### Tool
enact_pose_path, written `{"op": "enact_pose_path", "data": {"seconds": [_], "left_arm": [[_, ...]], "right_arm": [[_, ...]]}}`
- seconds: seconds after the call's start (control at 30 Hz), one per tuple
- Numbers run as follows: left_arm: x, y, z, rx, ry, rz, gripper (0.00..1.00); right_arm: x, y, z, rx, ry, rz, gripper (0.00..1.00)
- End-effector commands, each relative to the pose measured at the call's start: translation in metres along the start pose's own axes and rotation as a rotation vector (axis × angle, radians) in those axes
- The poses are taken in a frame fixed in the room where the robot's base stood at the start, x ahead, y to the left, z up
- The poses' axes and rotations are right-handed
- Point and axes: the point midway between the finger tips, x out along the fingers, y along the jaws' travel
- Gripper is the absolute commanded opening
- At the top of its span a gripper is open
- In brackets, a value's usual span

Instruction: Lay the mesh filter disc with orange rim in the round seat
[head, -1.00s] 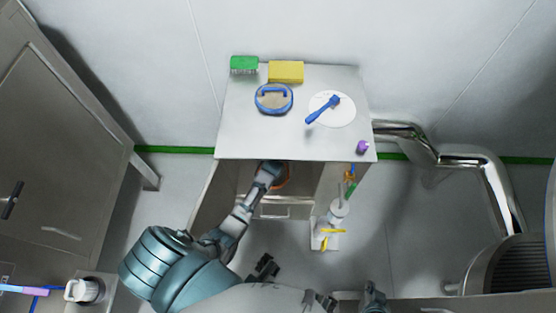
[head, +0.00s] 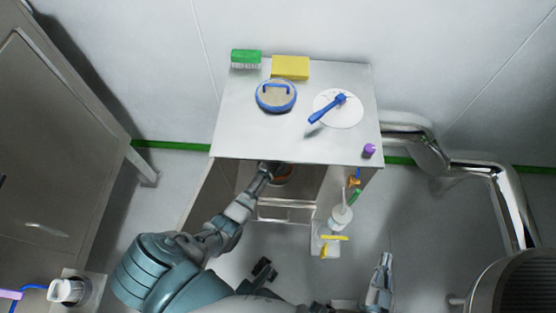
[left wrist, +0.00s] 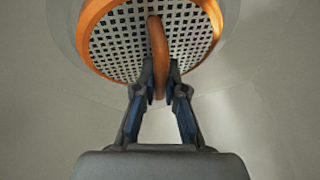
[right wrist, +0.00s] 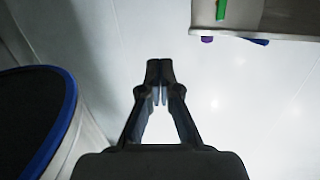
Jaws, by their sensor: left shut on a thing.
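The mesh filter disc (left wrist: 115,45) has an orange rim, a white perforated face and an upright orange loop handle. My left gripper (left wrist: 160,75) is shut on that handle. In the head view my left gripper (head: 270,170) reaches under the front edge of the tabletop, and only a sliver of the orange disc (head: 284,176) shows there. A pale round surface surrounds the disc in the left wrist view; I cannot tell whether this is the round seat or whether the disc touches it. My right gripper (right wrist: 160,72) is empty with its fingertips together, right of the cabinet in the head view (head: 386,260).
The cabinet top (head: 240,135) carries a green brush (head: 245,58), yellow sponge (head: 290,67), blue-rimmed disc (head: 276,96), white disc (head: 347,117) with a blue tool (head: 326,108), and purple item (head: 369,150). A white bottle (head: 341,216) stands at the cabinet's right. A blue-rimmed vessel (right wrist: 62,125) is near my right gripper.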

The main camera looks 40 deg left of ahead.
Motion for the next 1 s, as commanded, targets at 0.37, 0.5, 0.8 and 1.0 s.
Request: {"op": "enact_pose_path", "data": {"seconds": [0.37, 0.5, 0.8, 1.0], "left_arm": [[0.004, 0.001, 0.002, 0.0, -0.001, 0.0, 0.25], [0.003, 0.001, 0.001, 0.0, -0.001, 0.0, 0.35], [-0.003, 0.0, -0.002, 0.0, 0.002, 0.0, 0.35], [-0.024, 0.0, -0.003, 0.0, 0.004, 0.001, 0.35]], "right_arm": [[0.002, -0.001, -0.003, 0.0, 0.019, -0.001, 0.0], [0.002, -0.001, -0.003, 0.0, 0.018, -0.001, 0.0], [0.002, -0.001, -0.002, 0.0, 0.001, 0.0, 0.0], [-0.01, 0.006, 0.023, -0.009, -0.188, 0.012, 0.0]]}}
